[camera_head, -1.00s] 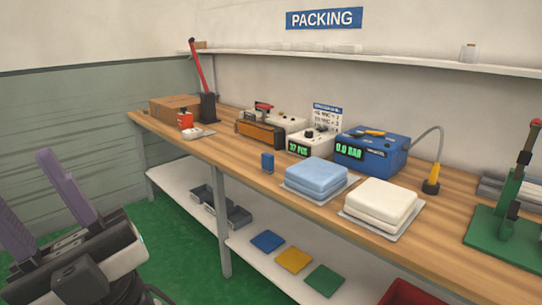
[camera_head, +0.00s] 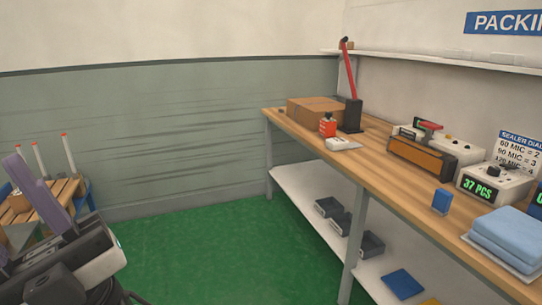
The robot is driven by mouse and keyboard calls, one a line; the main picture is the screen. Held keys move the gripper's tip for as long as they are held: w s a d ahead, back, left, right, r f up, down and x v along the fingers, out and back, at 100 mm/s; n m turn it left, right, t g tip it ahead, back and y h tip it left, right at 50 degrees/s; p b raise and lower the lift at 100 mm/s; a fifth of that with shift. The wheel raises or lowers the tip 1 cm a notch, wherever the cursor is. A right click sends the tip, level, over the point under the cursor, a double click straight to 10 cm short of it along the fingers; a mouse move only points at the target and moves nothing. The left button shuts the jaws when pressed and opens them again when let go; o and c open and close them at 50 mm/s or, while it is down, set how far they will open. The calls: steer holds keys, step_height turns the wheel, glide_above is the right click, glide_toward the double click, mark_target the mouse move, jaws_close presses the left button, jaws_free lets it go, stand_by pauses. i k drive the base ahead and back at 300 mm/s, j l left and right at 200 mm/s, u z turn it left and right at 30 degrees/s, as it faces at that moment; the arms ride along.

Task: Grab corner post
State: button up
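Three thin white posts with orange-red tips stand upright at the left edge, by a small wooden table. They are a left post (camera_head: 22,160), a middle post (camera_head: 38,158) and a right post (camera_head: 67,150). I cannot tell which of them, if any, is the corner post; their lower ends are hidden. My gripper (camera_head: 27,172) is at the lower left, its two purple fingers pointing up and apart with nothing visible between them. It appears in front of the small wooden table (camera_head: 66,190) and partly covers it.
A long packing bench (camera_head: 385,165) runs along the right, with a cardboard box (camera_head: 312,110), a red-handled black tool (camera_head: 351,105), a sealer (camera_head: 420,150) and folded blue cloth (camera_head: 505,238). Its lower shelf holds grey bins (camera_head: 340,222). The green floor (camera_head: 210,250) between is clear.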

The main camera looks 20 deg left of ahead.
mark_target(38, 154)
steer(key=i+j+u, duration=0.3)
steer(key=u, duration=0.2)
steer(key=i+j+u, duration=0.15)
steer(key=i+u, duration=0.7)
steer(key=i, duration=0.7)
steer(key=i+u, duration=0.4)
steer(key=i+l+u, duration=0.1)
steer(key=i+u, duration=0.25)
steer(key=i, duration=0.25)
steer(key=i+u, duration=0.2)
steer(key=i, duration=0.3)
